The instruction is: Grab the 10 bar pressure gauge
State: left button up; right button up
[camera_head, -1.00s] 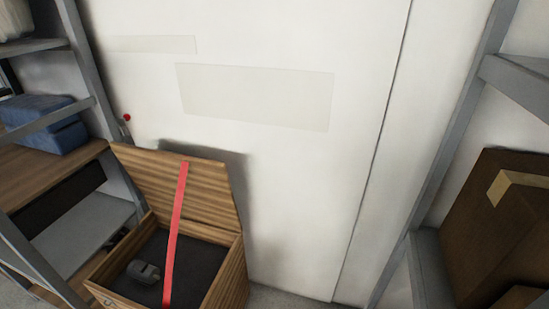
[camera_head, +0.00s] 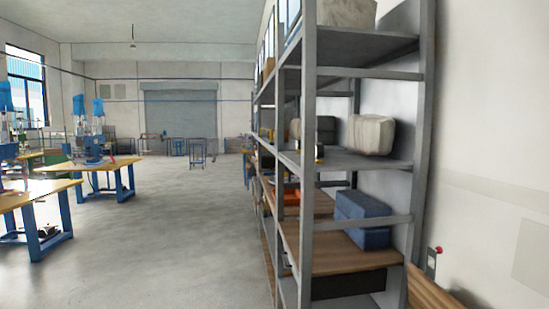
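I cannot make out a pressure gauge in the head view; small items on the far shelves and workbenches are too small to tell. Neither of my grippers is in view. A grey metal shelving rack (camera_head: 308,165) stands close in front, right of the middle. It carries a blue box (camera_head: 362,220) on a wooden shelf and a pale wrapped bundle (camera_head: 371,135) on the shelf above. An orange item (camera_head: 291,197) sits deeper along the rack.
Workbenches with blue legs (camera_head: 62,225) and blue machines (camera_head: 97,130) stand at the left. The open grey floor (camera_head: 180,240) runs back to a roller door (camera_head: 183,118). Part of the wooden chest (camera_head: 430,292) shows at the lower right, beside the wall.

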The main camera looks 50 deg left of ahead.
aim_at(319, 149)
jog(key=u, duration=1.2)
